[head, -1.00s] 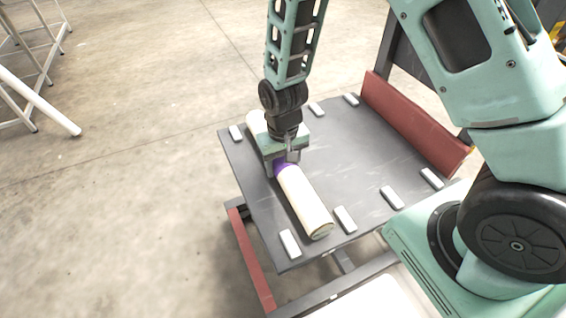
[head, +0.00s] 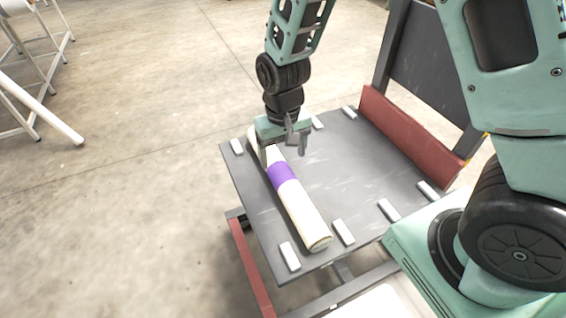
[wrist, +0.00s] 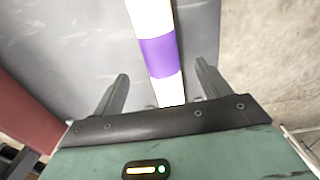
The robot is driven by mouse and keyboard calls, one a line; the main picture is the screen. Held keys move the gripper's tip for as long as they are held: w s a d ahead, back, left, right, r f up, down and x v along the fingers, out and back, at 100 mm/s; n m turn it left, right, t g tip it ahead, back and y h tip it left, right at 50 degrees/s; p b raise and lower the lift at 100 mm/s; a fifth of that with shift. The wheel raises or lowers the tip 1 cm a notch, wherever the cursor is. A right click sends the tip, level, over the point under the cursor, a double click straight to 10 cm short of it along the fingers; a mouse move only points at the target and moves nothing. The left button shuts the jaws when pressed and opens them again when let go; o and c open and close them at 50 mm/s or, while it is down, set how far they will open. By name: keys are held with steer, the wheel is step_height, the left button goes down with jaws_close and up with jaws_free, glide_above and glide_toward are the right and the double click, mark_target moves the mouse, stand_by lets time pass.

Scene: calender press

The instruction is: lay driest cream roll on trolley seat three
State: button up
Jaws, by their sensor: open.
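A cream roll (head: 302,212) with a purple band (head: 282,173) around its middle lies on the grey trolley deck (head: 330,180), between the pale blocks near the deck's left side. In the wrist view the roll (wrist: 150,15) and its purple band (wrist: 159,56) run up between my fingers. My gripper (head: 283,150) is open just above the roll's far part, with one finger on each side and a gap to the roll. In the wrist view my gripper (wrist: 160,85) holds nothing. The roll's far end is partly hidden behind my gripper.
Pale blocks (head: 343,231) line the near and far deck edges, with bare deck to the right of the roll. A red padded bar (head: 412,130) borders the deck's right side. A white rack (head: 40,105) with a pale roll stands at far left. Open concrete floor (head: 130,190) lies left of the trolley.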

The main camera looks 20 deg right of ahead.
mark_target(283, 172)
step_height(283, 172, up, 3)
steer(key=shift+r, duration=0.1)
steer(key=s+a+r+n, duration=0.3)
steer(key=s+r, duration=0.3)
steer(key=s, duration=0.4)
steer(key=s+a+r+n, duration=0.3)
steer(key=s+r+n, duration=0.1)
steer(key=s, duration=0.6)
steer(key=shift+r+n+y, duration=0.3)
steer(key=shift+r+n, duration=0.1)
steer(key=shift+r, duration=0.5)
steer(key=shift+a+p, duration=0.1)
steer(key=shift+p, duration=0.2)
step_height(283, 172, up, 19)
steer(key=p, duration=1.8)
steer(key=shift+f, duration=0.15)
